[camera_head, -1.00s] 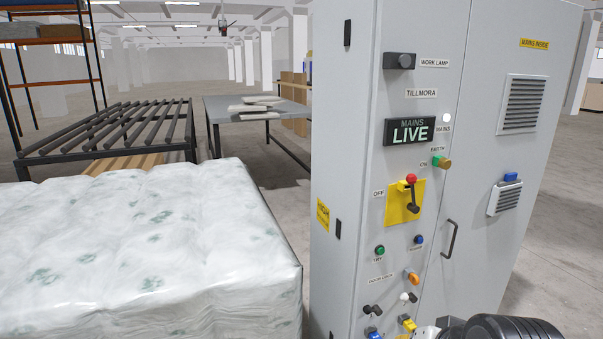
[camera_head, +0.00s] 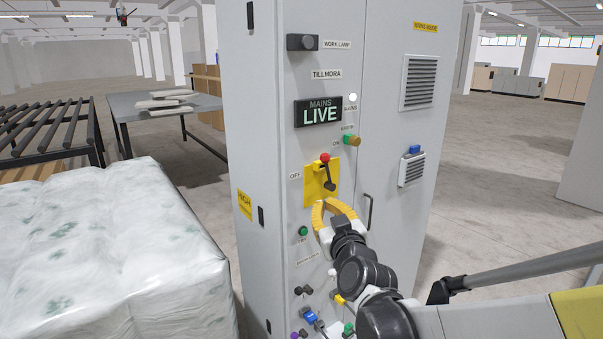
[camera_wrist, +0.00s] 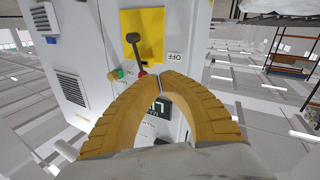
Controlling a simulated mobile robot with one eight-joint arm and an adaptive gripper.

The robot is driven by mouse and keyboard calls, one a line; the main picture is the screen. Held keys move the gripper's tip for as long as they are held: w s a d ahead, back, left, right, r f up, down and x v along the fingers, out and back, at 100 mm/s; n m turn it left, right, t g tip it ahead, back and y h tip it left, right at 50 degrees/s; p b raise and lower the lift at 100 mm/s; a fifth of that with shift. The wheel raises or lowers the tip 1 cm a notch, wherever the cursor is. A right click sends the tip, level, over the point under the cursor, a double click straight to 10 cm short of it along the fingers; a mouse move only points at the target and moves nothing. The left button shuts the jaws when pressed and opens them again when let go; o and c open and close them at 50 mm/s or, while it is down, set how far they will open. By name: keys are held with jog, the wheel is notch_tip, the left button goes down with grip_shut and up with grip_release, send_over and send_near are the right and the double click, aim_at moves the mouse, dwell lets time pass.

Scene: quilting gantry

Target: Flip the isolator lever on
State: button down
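In the wrist view the lever (camera_wrist: 133,52) appears upside down, beyond my fingertips. My gripper (camera_head: 324,201) has yellow curved fingers just below the lever. In the wrist view the gripper's tips (camera_wrist: 160,74) meet or nearly meet, with nothing between them. Contact with the lever cannot be told. The mains display (camera_head: 319,113) reads LIVE.
A wrapped mattress stack (camera_head: 110,250) stands close at left. Open floor lies right of the cabinet.

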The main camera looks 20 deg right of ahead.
aim_at(328, 171)
jog(key=w+d+r+h+b, duration=0.1)
jog(key=w+d+b, duration=0.1)
jog(key=w, duration=0.5)
jog(key=w+d+r+m+t+h+b, duration=0.1)
jog(key=w+d+b, duration=0.1)
jog(key=w+d, duration=0.3)
jog(key=w, duration=0.3)
jog(key=shift+r+h, duration=0.35)
jog(key=shift+h, duration=0.05)
